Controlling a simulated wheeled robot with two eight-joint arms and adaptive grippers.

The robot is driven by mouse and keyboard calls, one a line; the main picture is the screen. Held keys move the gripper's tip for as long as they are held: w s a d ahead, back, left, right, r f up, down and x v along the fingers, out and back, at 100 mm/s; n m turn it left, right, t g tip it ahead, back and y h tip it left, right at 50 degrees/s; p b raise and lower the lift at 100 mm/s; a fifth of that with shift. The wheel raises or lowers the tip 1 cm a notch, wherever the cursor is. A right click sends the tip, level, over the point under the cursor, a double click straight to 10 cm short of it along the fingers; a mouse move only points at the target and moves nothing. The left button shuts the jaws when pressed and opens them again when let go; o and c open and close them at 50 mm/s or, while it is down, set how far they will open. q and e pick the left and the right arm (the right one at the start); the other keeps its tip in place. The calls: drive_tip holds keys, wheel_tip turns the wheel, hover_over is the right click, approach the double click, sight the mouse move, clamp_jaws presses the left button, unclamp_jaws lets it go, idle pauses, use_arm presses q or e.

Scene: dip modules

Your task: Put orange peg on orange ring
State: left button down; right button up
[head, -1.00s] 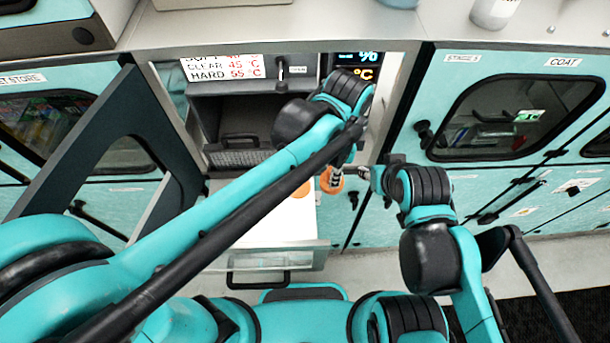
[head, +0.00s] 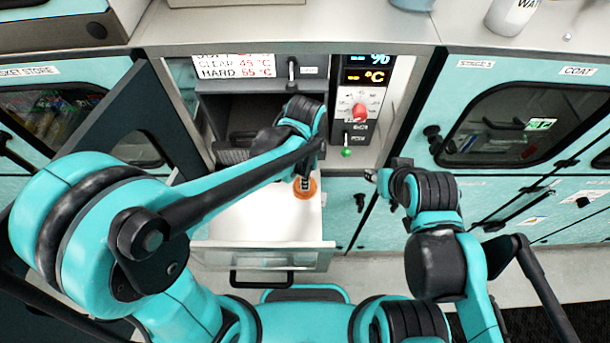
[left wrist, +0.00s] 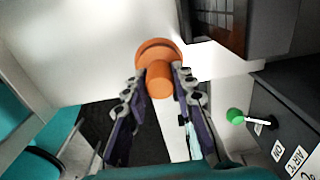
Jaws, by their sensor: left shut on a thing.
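My left gripper (left wrist: 159,82) is shut on the orange peg (left wrist: 160,84), a round post that points toward the left wrist camera. A wider orange disc (left wrist: 172,52) shows behind the post. In the head view, orange (head: 305,193) shows around my left gripper (head: 306,181), over the white drawer surface. The orange ring lies in line with the peg and is not clearly separate from it; I cannot tell whether they touch. My right gripper (head: 371,175) is to the right of the drawer, away from the peg, and its fingers are too small to read.
The white pulled-out drawer (head: 262,220) has a black front handle. Behind it is an open dark compartment (head: 240,108). A control panel with a red knob (head: 359,112) and a green-tipped lever (head: 346,152) stands close on the right. An open dark-framed door (head: 130,115) is at left.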

use_arm(q)
drive_tip(key=shift+s, duration=0.1)
drive_tip(key=c, duration=1.3)
unclamp_jaws()
drive_tip(key=shift+f, duration=0.1)
drive_tip(key=shift+o, duration=0.2)
wheel_tip(320, 180, up, 12)
drive_tip(key=p, duration=0.1)
drive_tip(key=s+a+n+t, duration=0.2)
drive_tip(key=a+n+t, duration=0.1)
drive_tip(key=a+n, duration=0.6)
drive_tip(key=s+a+n+t, duration=0.3)
drive_tip(key=a+n+t, duration=0.1)
drive_tip(key=a+n, duration=0.5)
drive_tip(key=shift+f, duration=0.25)
